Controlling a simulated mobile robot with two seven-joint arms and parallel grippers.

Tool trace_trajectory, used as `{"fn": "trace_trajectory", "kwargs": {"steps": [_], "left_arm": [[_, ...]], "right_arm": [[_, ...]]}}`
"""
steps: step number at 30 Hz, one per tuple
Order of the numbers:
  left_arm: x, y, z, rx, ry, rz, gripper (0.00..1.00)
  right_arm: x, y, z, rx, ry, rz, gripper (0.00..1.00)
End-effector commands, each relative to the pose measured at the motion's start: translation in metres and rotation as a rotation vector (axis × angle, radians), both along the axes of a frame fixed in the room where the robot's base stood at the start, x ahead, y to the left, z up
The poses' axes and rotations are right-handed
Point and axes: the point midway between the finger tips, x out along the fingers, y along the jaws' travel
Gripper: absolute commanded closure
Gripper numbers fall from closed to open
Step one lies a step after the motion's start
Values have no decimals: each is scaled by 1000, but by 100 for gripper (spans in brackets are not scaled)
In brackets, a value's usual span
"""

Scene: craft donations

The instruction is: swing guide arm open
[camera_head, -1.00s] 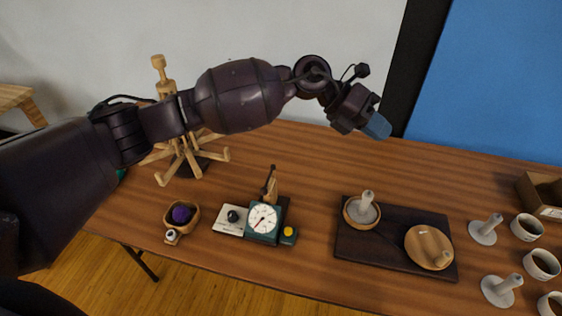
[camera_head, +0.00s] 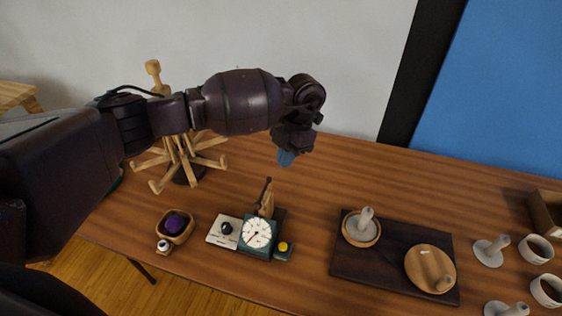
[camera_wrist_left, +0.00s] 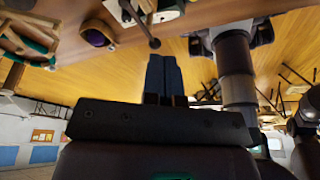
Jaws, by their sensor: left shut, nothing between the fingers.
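The winder (camera_head: 257,233) is a teal box with a white dial on the table, left of centre. A thin dark guide arm (camera_head: 267,188) with a small knobbed tip stands up at its back, beside a wooden piece (camera_head: 266,206). In the left wrist view the guide arm (camera_wrist_left: 143,27) points toward my fingers, its round tip near them but apart. My left gripper (camera_head: 286,158) is shut and empty, its blue fingers pointing down, above and slightly right of the guide arm. It also shows in the left wrist view (camera_wrist_left: 165,78). My right gripper is not in view.
A wooden yarn swift (camera_head: 180,155) stands at the back left, partly behind my arm. A wooden bowl with purple yarn (camera_head: 174,224) sits left of the winder. A dark tray (camera_head: 385,261) with wooden dishes lies right. The table between and behind them is clear.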

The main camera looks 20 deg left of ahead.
Motion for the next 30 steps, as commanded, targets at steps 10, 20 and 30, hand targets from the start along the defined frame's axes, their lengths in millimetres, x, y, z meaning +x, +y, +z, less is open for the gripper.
{"fn": "trace_trajectory", "kwargs": {"steps": [10,20,30], "left_arm": [[-16,10,-58,-3,3,0,100],[-42,30,-80,-2,1,0,100],[-51,36,-84,-3,0,0,100]], "right_arm": [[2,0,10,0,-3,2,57],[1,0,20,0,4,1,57],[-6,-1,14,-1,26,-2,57]]}}
